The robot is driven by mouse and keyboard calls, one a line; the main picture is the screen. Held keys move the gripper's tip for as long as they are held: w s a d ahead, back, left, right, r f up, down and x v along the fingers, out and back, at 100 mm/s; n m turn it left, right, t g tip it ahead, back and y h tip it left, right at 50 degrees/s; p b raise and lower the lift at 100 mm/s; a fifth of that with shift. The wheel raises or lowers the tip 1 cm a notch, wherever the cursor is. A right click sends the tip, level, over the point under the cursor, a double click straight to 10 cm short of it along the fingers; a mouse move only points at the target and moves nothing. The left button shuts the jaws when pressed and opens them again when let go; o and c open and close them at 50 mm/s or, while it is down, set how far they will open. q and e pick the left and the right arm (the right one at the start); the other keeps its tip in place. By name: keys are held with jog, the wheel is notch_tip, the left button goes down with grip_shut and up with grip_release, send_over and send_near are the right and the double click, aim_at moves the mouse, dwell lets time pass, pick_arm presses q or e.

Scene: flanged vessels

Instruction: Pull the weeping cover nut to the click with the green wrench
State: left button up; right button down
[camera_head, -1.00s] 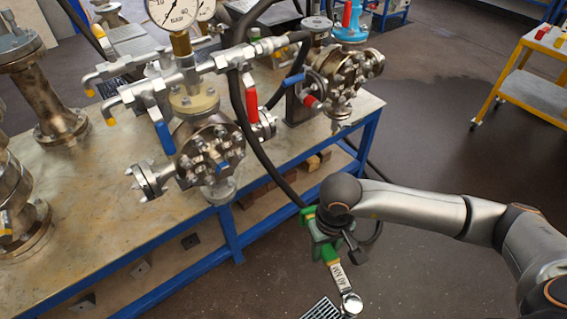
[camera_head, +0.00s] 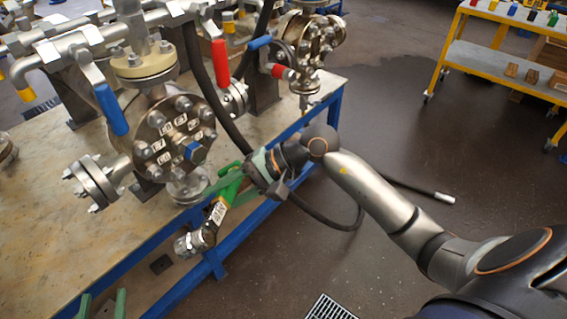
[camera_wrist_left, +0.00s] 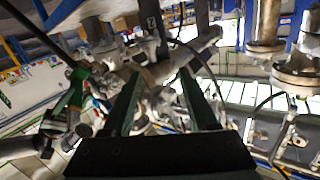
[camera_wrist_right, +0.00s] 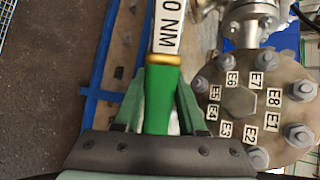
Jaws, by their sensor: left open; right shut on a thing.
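The green wrench (camera_head: 217,212) has a green handle, a label ending "0 NM" and a silver head (camera_head: 195,241). My right gripper (camera_head: 232,188) is shut on its handle; the right wrist view shows the handle (camera_wrist_right: 158,100) between the fingers. The wrench hangs in front of and below the round cover (camera_head: 172,130), apart from its nuts. In the right wrist view the cover (camera_wrist_right: 262,92) has a ring of nuts labelled E1 to E8. I cannot tell which nut weeps. My left gripper (camera_head: 101,303) is open and empty at the bottom left; its fingers also show in the left wrist view (camera_wrist_left: 160,88).
A red-handled valve (camera_head: 220,62) and a blue-handled one (camera_head: 110,108) stand above the cover. A black hose (camera_head: 200,85) runs down behind it. The blue-framed bench (camera_head: 250,215) edge is below. A yellow trolley (camera_head: 480,55) stands far right.

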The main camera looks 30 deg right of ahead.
aim_at(241, 162)
jog(key=w+d+m+t+b, duration=0.1)
jog(key=d+m+t, duration=0.1)
jog(key=d, duration=0.1)
jog(key=w+d+m+t+b, duration=0.2)
jog(key=d+t, duration=0.1)
jog(key=w+d+m+t+b, duration=0.1)
jog(key=w+d+t+b, duration=0.1)
jog(key=d+t, duration=0.1)
jog(key=shift+w+f+m+h, duration=0.2)
jog(key=shift+f+m+h, duration=0.1)
jog(key=shift+m+h, duration=0.1)
jog(key=w+d+m+t+h+b, duration=0.2)
jog(key=d+m+t+h+b, duration=0.15)
jog(key=d, duration=0.55)
pick_arm(q)
jog(key=r+m+t+h, duration=0.1)
jog(key=d+r+m+t+h+p, duration=0.1)
jog(key=t, duration=0.1)
jog(key=shift+s+d+r, duration=0.1)
jog(key=shift+s+r, duration=0.05)
jog(key=shift+r, duration=0.05)
pick_arm(e)
jog(key=shift+t, duration=0.45)
jog(key=x, duration=0.4)
jog(key=shift+s+a+r, duration=0.15)
jog(key=shift+a+r, duration=0.1)
jog(key=shift+r, duration=0.05)
jog(key=shift+x, duration=1.25)
